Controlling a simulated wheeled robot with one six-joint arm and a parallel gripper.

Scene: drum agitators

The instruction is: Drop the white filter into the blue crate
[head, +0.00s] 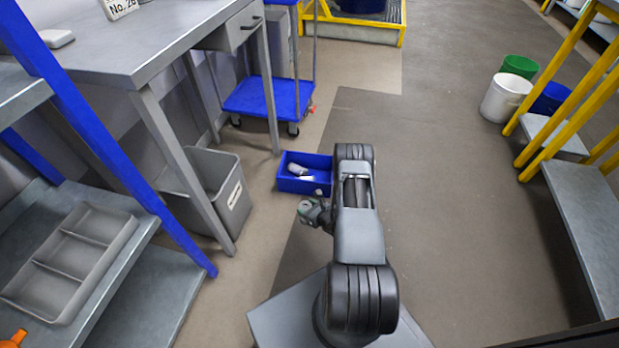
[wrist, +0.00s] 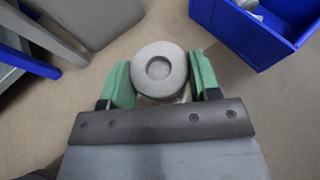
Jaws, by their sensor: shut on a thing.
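The white filter (wrist: 161,70) is a pale round piece with a recessed centre, seen end-on in the wrist view. My gripper (wrist: 160,78) is shut on it, with a green finger on each side. In the head view my gripper (head: 311,212) is at the left of my arm, near the floor in front of the crate; I cannot clearly make out the filter there. The blue crate (head: 293,186) stands on the floor with pale items inside. In the wrist view the crate (wrist: 232,32) is at the upper right, apart from the filter.
A grey bin (head: 232,205) stands left of the crate, beneath the workbench (head: 150,45). A blue trolley (head: 262,97) is behind. A shelf with a grey divided tray (head: 75,262) is at the left. The floor right of my arm is clear up to the yellow-framed steps.

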